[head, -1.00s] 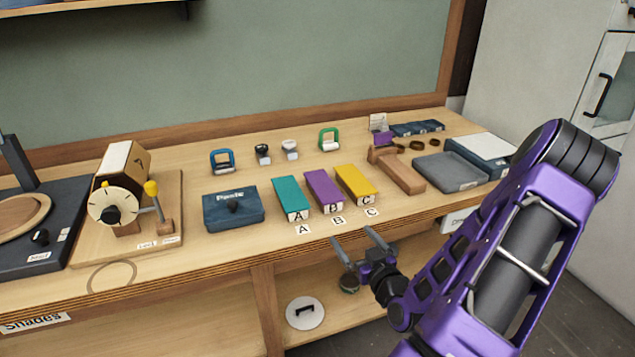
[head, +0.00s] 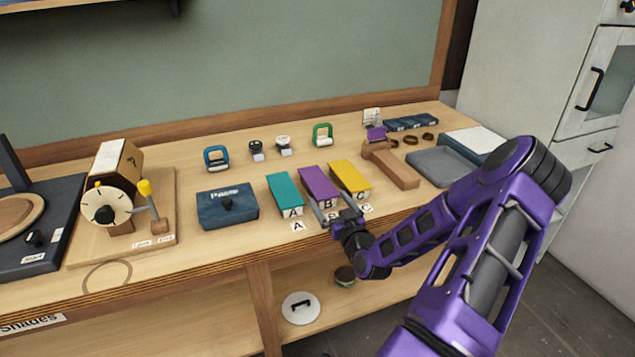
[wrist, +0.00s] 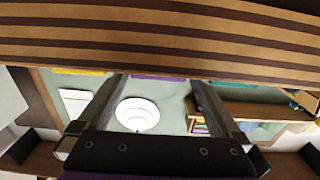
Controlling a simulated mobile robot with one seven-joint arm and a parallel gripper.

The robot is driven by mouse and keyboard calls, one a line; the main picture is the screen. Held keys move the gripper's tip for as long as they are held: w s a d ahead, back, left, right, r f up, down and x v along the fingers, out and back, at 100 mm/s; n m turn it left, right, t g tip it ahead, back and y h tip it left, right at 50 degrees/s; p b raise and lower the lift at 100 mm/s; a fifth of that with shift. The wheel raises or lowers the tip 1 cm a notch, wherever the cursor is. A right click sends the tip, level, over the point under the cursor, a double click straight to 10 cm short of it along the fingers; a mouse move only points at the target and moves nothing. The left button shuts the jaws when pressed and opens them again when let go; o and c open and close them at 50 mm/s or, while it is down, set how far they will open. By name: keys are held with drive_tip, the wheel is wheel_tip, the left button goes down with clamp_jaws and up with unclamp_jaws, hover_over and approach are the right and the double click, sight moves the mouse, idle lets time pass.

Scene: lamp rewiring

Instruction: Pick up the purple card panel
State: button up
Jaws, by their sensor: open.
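The purple card panel (head: 318,183), a long block with a white B label on its front end, lies on the bench between the teal panel (head: 285,189) and the yellow panel (head: 350,175). My gripper (head: 334,206) is open and empty at the panel's front end, near the bench edge; its fingers partly cover the B label. In the wrist view, a thin purple strip of the panel (wrist: 155,78) shows between the two open fingertips (wrist: 161,82), beside the striped bench edge. I cannot tell whether the fingers touch the panel.
The bench's front edge (wrist: 160,40) fills the top of the wrist view. A blue box (head: 227,207) stands left of the panels, and a wooden block (head: 392,167) lies to their right. A small purple piece (head: 376,133) is at the back right. White letter tags lie before the panels.

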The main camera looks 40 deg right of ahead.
sight(324, 191)
drive_tip(key=x, duration=0.5)
drive_tip(key=shift+r, duration=0.1)
drive_tip(key=c, duration=1.1)
